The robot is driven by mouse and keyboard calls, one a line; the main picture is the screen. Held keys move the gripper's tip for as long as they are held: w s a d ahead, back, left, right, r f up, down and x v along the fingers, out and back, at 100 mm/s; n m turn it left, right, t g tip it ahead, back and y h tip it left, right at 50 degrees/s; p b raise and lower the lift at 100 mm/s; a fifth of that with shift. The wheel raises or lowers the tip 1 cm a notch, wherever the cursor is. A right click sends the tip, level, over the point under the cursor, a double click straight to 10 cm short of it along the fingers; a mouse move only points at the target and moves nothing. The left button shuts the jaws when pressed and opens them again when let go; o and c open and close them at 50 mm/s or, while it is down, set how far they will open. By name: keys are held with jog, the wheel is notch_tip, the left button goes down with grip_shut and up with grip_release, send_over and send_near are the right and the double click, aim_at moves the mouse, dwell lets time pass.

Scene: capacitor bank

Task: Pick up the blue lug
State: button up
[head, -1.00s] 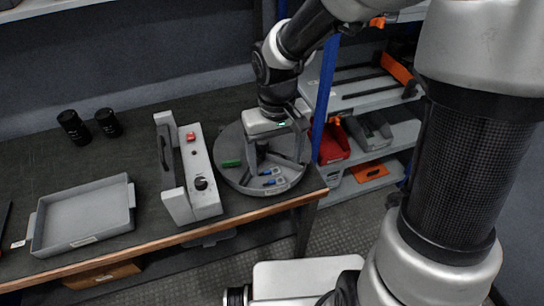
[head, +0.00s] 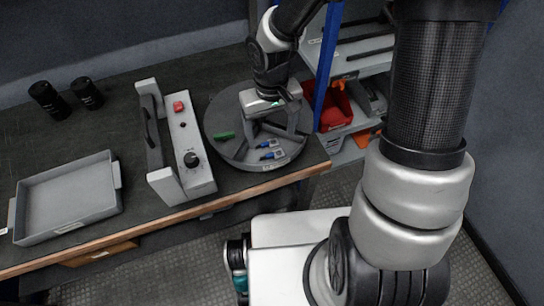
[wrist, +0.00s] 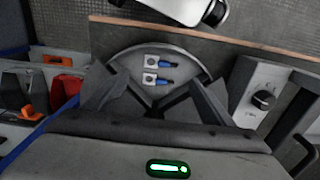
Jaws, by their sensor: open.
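Two small blue lugs with pale metal ends lie side by side in one compartment of the round grey tray (head: 227,153). In the head view one blue lug (head: 268,143) is behind the other blue lug (head: 271,155). The wrist view shows them as an upper lug (wrist: 158,62) and a lower lug (wrist: 156,81), both between the finger lines and beyond the fingertips. My gripper (head: 274,130) is open and empty, pointing down over the tray. In the wrist view my gripper (wrist: 158,95) has its dark fingers spread wide, apart from the lugs.
A green piece (head: 224,135) lies in the tray's left compartment. A grey control box (head: 182,150) with a red button and black knob stands just left of the tray. An empty grey bin (head: 68,198) and two black cylinders stand farther left. A blue shelf post (head: 328,65) rises close at right.

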aim_at(271, 152)
notch_tip(271, 152, down, 7)
jog(key=shift+s+r+b, duration=0.1)
jog(key=shift+r+b, duration=0.05)
jog(key=shift+b, duration=0.9)
jog(key=c, duration=1.1)
